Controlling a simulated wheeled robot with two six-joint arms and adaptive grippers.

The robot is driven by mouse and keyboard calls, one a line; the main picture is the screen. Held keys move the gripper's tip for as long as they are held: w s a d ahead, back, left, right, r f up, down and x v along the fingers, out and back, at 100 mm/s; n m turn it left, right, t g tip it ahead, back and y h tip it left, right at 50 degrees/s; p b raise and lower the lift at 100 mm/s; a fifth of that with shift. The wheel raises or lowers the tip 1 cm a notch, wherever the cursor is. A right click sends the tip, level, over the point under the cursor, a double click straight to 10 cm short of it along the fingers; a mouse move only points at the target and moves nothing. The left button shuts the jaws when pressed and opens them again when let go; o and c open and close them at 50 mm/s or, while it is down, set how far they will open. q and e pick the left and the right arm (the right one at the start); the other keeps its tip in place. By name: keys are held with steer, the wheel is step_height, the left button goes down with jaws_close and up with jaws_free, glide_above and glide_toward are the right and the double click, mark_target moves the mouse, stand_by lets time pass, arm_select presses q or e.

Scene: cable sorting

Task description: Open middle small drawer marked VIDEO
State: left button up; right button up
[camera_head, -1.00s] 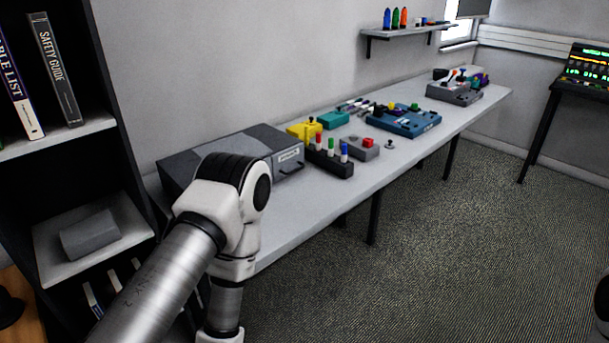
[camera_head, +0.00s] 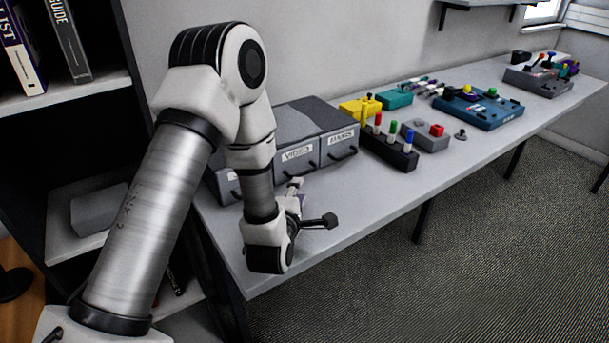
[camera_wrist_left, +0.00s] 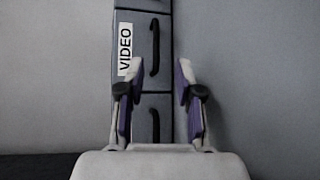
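The grey drawer box (camera_head: 290,124) stands on the left end of the table. Its middle small drawer, marked VIDEO (camera_head: 297,154), is shut and has a dark bar handle. In the left wrist view the VIDEO label (camera_wrist_left: 125,50) lies sideways and the drawer's handle (camera_wrist_left: 155,48) is beyond the fingers. My left gripper (camera_head: 312,204) is in front of the drawer box, apart from it. The left wrist view shows its two fingers (camera_wrist_left: 160,80) spread with nothing between them. The right gripper is not in view.
The right-hand drawer (camera_head: 340,147) is beside VIDEO; another drawer (camera_head: 228,184) is partly behind my left arm. A dark shelf unit (camera_head: 85,185) stands left. The table's front edge is clear.

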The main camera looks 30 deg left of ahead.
mark_target(304, 173)
arm_select(q)
steer(key=shift+p+x, duration=0.3)
steer(key=shift+x, duration=0.85)
steer(key=x, duration=0.3)
steer(key=p+x, duration=0.1)
steer(key=x, duration=0.1)
steer(key=shift+w+a+r, duration=0.1)
steer(key=shift+a+r, duration=0.15)
steer(key=shift+r, duration=0.05)
steer(key=shift+w+a+f, duration=0.15)
steer(key=shift+w+f, duration=0.05)
steer(key=shift+w, duration=0.2)
steer(key=shift+s+r, duration=0.1)
steer(key=shift+s, duration=0.05)
steer(key=shift+c, duration=1)
jaws_close()
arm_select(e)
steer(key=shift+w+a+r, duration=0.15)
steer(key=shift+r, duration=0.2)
